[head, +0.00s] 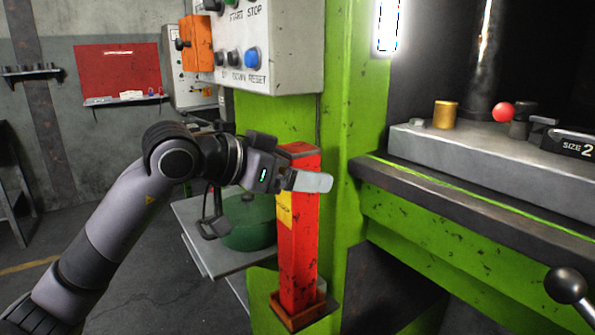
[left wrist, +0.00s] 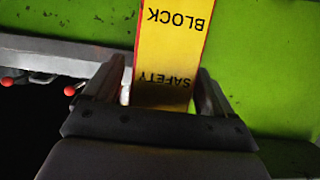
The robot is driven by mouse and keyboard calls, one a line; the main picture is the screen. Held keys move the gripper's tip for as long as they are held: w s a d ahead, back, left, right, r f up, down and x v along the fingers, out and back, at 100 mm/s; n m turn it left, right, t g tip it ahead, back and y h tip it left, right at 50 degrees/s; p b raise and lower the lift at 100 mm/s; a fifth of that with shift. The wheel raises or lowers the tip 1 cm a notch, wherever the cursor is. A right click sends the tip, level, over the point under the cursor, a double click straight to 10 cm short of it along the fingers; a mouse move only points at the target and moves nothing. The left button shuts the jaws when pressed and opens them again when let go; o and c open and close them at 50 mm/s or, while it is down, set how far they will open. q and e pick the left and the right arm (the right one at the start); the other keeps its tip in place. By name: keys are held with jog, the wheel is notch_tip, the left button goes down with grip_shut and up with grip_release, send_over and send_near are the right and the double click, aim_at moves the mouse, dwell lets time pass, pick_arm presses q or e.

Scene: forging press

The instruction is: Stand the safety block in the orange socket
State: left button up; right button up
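The safety block (head: 308,240) is a tall red post with a yellow label. It stands upright at the green press frame, with its foot in the orange socket (head: 300,318). The inside of the socket is hidden. My left gripper (head: 312,182) is at the upper part of the block, one pale finger crossing in front of it. In the left wrist view the label of the safety block (left wrist: 168,60) lies between the two fingers of my left gripper (left wrist: 162,85). A narrow gap shows beside the left finger, so the gripper looks open around the block. My right gripper is not in view.
A control box (head: 270,45) with buttons hangs above the block. The press bed (head: 450,160) with its dark ledge is at the right. A green round container (head: 248,235) stands on a grey table behind my gripper. A dark ball-ended lever (head: 567,285) is at lower right.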

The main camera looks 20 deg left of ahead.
pick_arm(q)
jog(key=b+v, duration=0.1)
jog(key=v, duration=1.1)
jog(key=shift+r, duration=0.15)
